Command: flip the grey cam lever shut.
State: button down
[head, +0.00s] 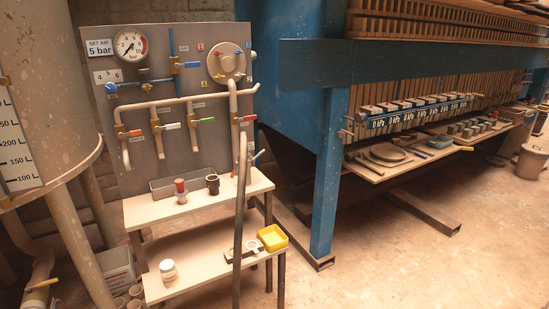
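A pipe and dark hose (239,215) run down in front of the right part of the grey panel. A small pale lever-like piece (259,154) sticks out to the right near the hose's upper end. It may be the grey cam lever, but it is too small to tell, and I cannot tell its exact position. A small orange piece (234,173) shows to the left of the hose. The coupling is partly hidden by the pipe and hose. My gripper is not in view.
The grey panel (110,185) carries a gauge (130,45) and several coloured valve handles. A two-level bench (225,195) stands before it, holding a red-topped bottle (181,190), dark cup (213,184) and yellow tray (272,237). A tank (40,100) stands left, a blue press frame (328,170) right. Floor at right front is clear.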

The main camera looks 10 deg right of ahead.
aim_at(262, 152)
jog(key=z, duration=0.1)
jog(key=k, duration=0.15)
jog(key=u, duration=0.25)
jog(key=i, duration=0.95)
jog(key=z, duration=1.1)
jog(key=k, duration=0.15)
jog(key=u, duration=2.95)
